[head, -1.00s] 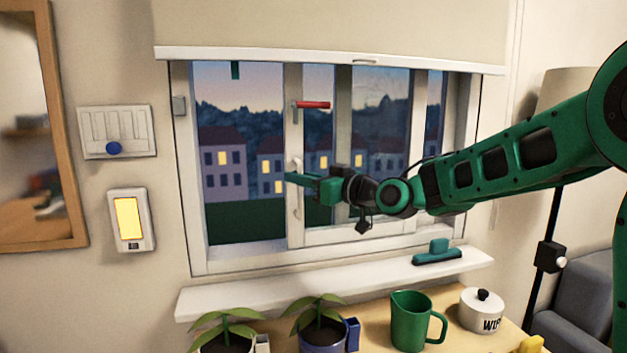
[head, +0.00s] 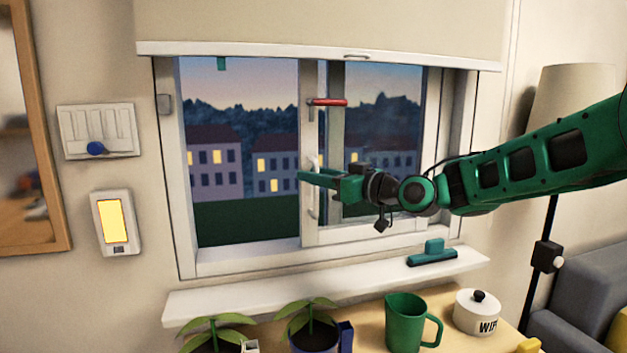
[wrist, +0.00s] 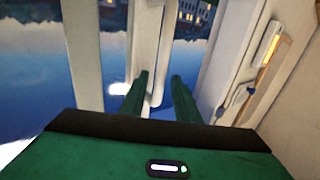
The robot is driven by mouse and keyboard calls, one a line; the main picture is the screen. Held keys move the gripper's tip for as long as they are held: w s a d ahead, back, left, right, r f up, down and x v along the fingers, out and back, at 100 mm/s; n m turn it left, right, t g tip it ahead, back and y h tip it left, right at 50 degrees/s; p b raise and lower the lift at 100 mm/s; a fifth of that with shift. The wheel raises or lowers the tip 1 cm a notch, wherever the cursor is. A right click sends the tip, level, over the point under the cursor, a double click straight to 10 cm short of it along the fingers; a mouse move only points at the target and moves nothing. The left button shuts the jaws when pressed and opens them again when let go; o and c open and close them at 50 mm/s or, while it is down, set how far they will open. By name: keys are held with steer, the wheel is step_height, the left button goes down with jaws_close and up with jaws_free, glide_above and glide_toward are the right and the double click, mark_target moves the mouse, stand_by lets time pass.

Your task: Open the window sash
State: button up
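The window sash (head: 310,130) stands partly slid to the right in the white window frame (head: 172,190), with a wide gap on its left. A white vertical pull handle (head: 314,204) is on its left stile. A red lever (head: 328,102) above it lies horizontal. My gripper (head: 303,175) is at the pull handle, its green fingers reaching over the stile. In the wrist view my gripper (wrist: 159,76) shows two spread fingers with a gap between them, close to the white stile (wrist: 147,45). Whether a finger touches the handle cannot be told.
A roller blind (head: 310,22) hangs above the window. A teal squeegee-like object (head: 432,255) lies on the sill (head: 350,292). Below stand a green mug (head: 404,325), a white lidded pot (head: 476,312) and potted plants (head: 312,330). A lamp (head: 575,100) stands right.

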steer(key=v, duration=1)
steer(key=shift+s+d, duration=0.2)
steer(key=shift+d, duration=0.05)
steer(key=shift+f, duration=0.1)
steer(key=s+d+f+m+g+h, duration=0.2)
steer(key=s+d+f+m+h, duration=0.3)
steer(key=d+f, duration=0.5)
steer(key=s+d+f+m+g+h, duration=0.15)
steer(key=s+d+f+h, duration=0.4)
steer(key=d+f, duration=0.55)
steer(key=s+d+f+m+g+h, duration=0.2)
steer(key=s+d+m, duration=0.3)
steer(key=s, duration=0.8)
steer(key=s+d+f+m+g+h, duration=0.1)
steer(key=s+d+f+m+g, duration=0.2)
steer(key=s+d, duration=0.6)
steer(key=s+m+g, duration=0.2)
steer(key=s, duration=0.3)
steer(key=shift+d+h, duration=0.3)
steer(key=shift+h, duration=0.05)
